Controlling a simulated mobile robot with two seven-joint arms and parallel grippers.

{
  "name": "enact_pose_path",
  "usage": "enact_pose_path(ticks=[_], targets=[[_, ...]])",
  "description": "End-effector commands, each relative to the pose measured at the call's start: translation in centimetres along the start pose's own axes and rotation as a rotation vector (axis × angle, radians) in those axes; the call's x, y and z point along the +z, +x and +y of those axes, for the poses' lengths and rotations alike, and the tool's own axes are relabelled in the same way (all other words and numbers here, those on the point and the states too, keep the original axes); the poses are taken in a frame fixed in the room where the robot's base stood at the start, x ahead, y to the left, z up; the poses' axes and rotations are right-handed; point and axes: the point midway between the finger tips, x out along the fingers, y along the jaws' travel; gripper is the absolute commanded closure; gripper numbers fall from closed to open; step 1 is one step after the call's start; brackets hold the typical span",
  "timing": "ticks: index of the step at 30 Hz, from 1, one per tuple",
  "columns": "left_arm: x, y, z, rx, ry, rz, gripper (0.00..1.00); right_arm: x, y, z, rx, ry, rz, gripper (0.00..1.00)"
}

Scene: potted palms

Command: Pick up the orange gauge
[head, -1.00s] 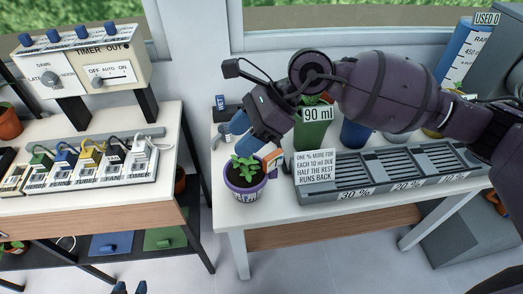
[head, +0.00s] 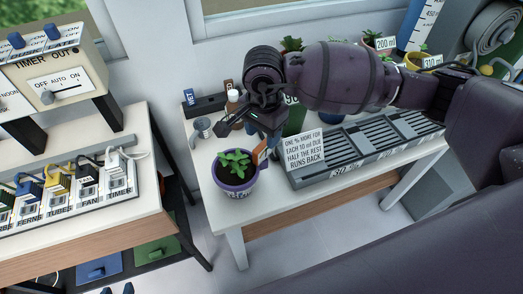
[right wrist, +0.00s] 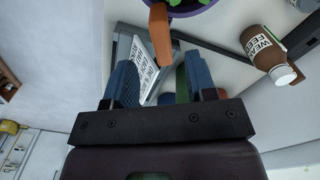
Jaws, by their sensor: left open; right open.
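The orange gauge (head: 262,152) stands at the right edge of a purple pot (head: 235,192) with a green plant, at the near left corner of the right table. In the right wrist view the gauge (right wrist: 160,32) is an orange-brown strip beside the pot's rim, ahead of the gap between my blue fingers. My right gripper (head: 270,138) is open just above and behind the gauge; its fingers (right wrist: 160,82) look apart from it.
A white sign (head: 303,150) and a grey slotted tray (head: 370,147) stand right of the pot. The left bench (head: 110,225) carries labelled switches. A floor gap separates the tables.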

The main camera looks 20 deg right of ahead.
Motion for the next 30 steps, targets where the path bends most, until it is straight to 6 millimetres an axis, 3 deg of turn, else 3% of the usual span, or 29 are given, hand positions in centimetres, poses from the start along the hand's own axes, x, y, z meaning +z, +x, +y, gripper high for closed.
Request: enact_pose_path(ticks=[3,9,19,30], targets=[[-0.3,0.2,0.0,0.001,0.001,0.008,0.57,0.0,1.5,0.0,0.002,0.002,-0.001,0.49],[-1.0,0.3,0.0,0.002,0.003,0.022,0.57,0.0,2.5,0.0,0.001,0.003,-0.002,0.49],[-0.6,0.4,0.0,0.002,0.006,0.014,0.57,0.1,6.6,-0.2,0.000,0.002,-0.002,0.49],[-0.4,0.4,-0.1,0.002,0.007,0.011,0.57,0.0,7.2,-0.2,-0.002,0.002,0.000,0.52]])
